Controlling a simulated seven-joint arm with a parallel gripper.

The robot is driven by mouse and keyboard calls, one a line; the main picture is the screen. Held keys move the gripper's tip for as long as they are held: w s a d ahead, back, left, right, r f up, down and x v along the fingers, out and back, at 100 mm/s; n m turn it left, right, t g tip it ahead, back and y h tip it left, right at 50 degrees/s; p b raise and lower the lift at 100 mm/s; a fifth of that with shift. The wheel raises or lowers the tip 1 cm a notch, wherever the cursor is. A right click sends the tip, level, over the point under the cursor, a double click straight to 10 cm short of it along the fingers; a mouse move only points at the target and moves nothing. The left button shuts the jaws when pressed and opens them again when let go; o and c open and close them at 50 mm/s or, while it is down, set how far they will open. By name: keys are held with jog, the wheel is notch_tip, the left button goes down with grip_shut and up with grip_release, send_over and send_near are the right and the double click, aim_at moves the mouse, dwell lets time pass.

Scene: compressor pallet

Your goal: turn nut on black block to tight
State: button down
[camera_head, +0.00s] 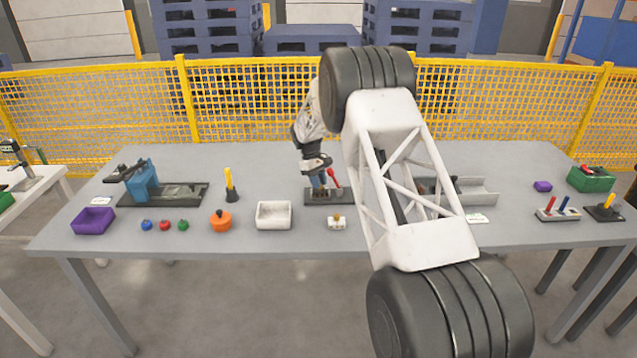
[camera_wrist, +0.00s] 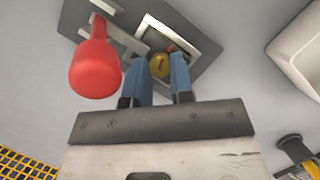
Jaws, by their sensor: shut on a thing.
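The black block (camera_head: 345,198) lies flat near the middle of the table, under my gripper. It also shows in the wrist view as a dark plate (camera_wrist: 95,15). A round yellow nut (camera_wrist: 159,65) with a small red mark sits in a framed recess of the block. My gripper (camera_wrist: 163,74) points down with its two blue fingers closed on either side of the nut. In the head view my gripper (camera_head: 319,184) hides the nut. A red-handled lever (camera_wrist: 95,68) rises from the same block, close beside the fingers.
A blue clamp fixture (camera_head: 143,182) is farther left. My arm covers part of a grey channel-shaped fixture (camera_head: 478,195) at right. A yellow fence (camera_head: 240,100) runs behind the table.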

jog(key=shift+d+m+g+y, duration=0.1)
jog(key=shift+m+g+y, duration=0.3)
jog(key=shift+m, duration=0.9)
jog(key=c, duration=1)
grip_release()
jog(key=shift+w+r, duration=0.1)
jog(key=shift+v, duration=3.8)
